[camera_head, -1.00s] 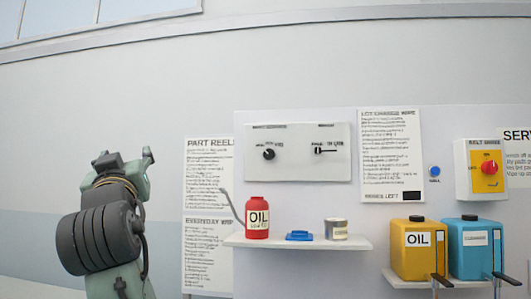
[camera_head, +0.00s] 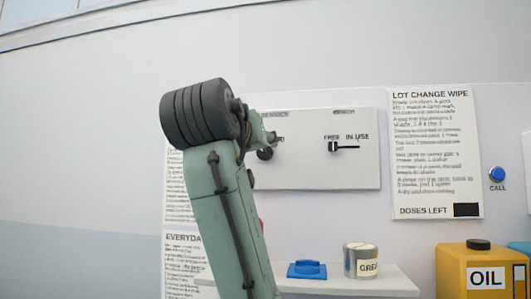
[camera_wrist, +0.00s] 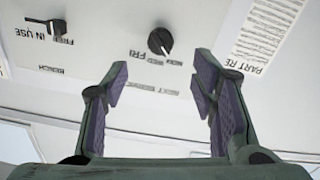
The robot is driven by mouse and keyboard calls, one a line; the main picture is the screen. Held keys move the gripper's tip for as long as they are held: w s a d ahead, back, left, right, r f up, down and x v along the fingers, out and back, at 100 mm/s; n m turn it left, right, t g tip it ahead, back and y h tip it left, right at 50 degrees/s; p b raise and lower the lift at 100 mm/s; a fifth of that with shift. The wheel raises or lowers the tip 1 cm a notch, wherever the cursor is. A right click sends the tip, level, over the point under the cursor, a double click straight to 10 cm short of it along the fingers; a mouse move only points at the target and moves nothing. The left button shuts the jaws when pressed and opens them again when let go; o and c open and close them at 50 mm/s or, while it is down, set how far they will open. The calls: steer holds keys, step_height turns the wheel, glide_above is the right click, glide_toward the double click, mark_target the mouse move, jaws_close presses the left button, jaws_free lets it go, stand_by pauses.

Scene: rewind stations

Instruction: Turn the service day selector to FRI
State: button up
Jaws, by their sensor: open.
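The service day selector is a round black knob (camera_wrist: 160,41) on a white panel (camera_head: 300,180). In the wrist view, which is upside down, FRI and WED labels show beside it, and a pale pointer mark on the knob points towards the lower right; I cannot tell which day it marks. In the head view the knob (camera_head: 265,154) is partly hidden by my gripper (camera_head: 272,137). In the wrist view my gripper (camera_wrist: 161,76) is open and empty, its purple-padded fingers apart on either side below the knob. The knob appears beyond the fingertips, not gripped.
A FREE/IN USE lever (camera_head: 334,146) is right of the knob on the same panel. Below, a shelf (camera_head: 385,285) holds a blue item (camera_head: 306,270) and a grease tin (camera_head: 361,262). A yellow oil container (camera_head: 455,267) and a blue call button (camera_head: 497,174) are further right.

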mark_target(263, 151)
steer(key=w+p, duration=0.1)
steer(key=w, duration=0.1)
steer(key=w+d+p, duration=0.1)
steer(key=w, duration=0.2)
steer(key=w+p, duration=0.1)
steer(key=w, duration=0.2)
steer(key=shift+w+d+r+p, duration=0.15)
steer(key=shift+d+p, duration=0.15)
steer(key=shift+w+d, duration=0.15)
steer(key=shift+w, duration=0.6)
steer(key=shift+c, duration=0.2)
steer(key=c, duration=1.1)
